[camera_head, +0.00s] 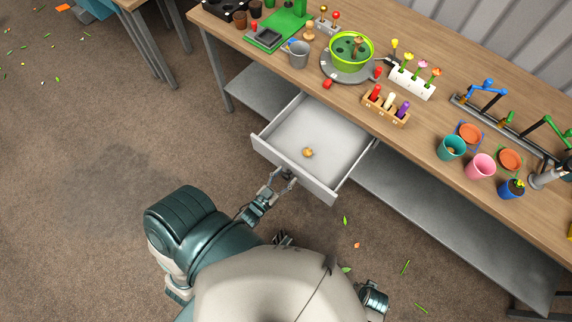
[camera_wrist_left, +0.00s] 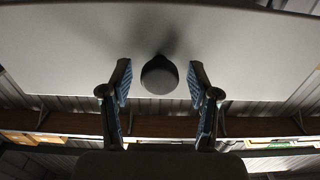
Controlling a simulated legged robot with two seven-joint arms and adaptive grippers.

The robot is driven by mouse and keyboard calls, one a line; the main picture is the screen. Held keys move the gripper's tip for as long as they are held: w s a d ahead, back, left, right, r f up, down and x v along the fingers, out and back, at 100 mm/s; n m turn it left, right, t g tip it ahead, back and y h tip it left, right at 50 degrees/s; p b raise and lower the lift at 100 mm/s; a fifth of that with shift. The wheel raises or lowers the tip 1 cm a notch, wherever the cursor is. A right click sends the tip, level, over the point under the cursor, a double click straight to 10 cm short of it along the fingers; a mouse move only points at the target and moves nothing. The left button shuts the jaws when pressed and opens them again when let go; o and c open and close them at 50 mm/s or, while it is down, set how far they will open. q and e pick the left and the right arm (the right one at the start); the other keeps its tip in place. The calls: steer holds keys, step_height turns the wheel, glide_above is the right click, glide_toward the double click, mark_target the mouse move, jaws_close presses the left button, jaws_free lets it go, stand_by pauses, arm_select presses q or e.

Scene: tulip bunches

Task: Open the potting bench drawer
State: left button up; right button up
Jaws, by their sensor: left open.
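The potting bench drawer (camera_head: 318,147) is pulled well out from under the bench, and a small orange-brown bulb-like thing (camera_head: 308,152) lies inside on its floor. My left gripper (camera_head: 281,177) is at the outside of the drawer front (camera_head: 290,169). In the left wrist view the open fingers (camera_wrist_left: 160,85) stand on either side of a dark round knob (camera_wrist_left: 159,75) on the pale drawer front, with gaps between them and the knob. My right gripper cannot be made out in the head view.
A grey lower shelf (camera_head: 450,215) runs beneath. Carpet with scattered leaves is free around me.

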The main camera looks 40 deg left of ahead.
arm_select(q)
steer(key=s, duration=1.1)
steer(key=shift+s+a, duration=0.2)
